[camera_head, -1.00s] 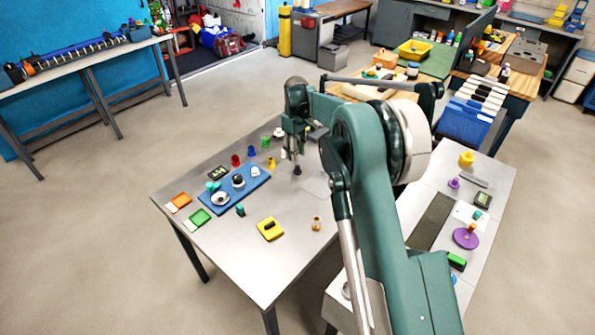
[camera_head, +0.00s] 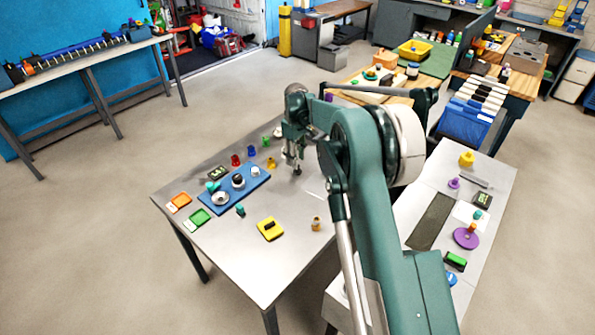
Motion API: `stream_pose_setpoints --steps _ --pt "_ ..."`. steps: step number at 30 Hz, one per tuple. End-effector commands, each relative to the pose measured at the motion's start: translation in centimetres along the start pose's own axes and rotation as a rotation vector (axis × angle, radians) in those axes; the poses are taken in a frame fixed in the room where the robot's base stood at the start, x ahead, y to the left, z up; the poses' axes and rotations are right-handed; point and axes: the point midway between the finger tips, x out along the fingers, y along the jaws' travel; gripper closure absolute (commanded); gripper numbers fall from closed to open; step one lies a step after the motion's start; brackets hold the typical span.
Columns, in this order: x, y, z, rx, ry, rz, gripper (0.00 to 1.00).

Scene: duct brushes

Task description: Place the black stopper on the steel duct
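My gripper (camera_head: 296,170) points down over the back part of the left metal table. It is small and dark here, and I cannot tell whether its fingers are open or shut, or whether they hold anything. A blue tray (camera_head: 212,207) on the same table carries a dark, rounded piece (camera_head: 238,181) on a pale base, a white ring-like piece (camera_head: 220,198) and a small white piece (camera_head: 255,171). The dark piece may be the black stopper, but I cannot be sure. I cannot clearly identify the steel duct; my gripper and arm cover part of the table's back right.
Red (camera_head: 235,160), blue (camera_head: 251,151), green (camera_head: 266,141) and yellow (camera_head: 271,163) small pieces stand behind the tray. A yellow block (camera_head: 270,229) and tan piece (camera_head: 316,224) stand in front. The right table holds a purple disc (camera_head: 465,238).

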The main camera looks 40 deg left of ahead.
Motion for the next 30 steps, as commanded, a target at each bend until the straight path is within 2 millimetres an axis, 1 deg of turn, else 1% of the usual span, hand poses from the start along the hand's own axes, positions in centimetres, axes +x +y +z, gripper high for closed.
stream_pose_setpoints --steps 4,8,15,19,23,30 --pt "0.1 0.0 0.0 0.0 0.0 0.0 0.69" --pt "0.9 0.1 0.0 0.0 0.0 0.0 0.69" --pt "3.6 0.3 0.0 0.0 0.0 0.0 0.69" --pt "4.7 0.4 0.0 0.0 0.0 0.0 0.69" --pt "5.2 0.3 0.0 0.0 0.0 0.0 0.69" --pt "5.2 0.3 0.0 0.0 0.0 0.0 0.69"
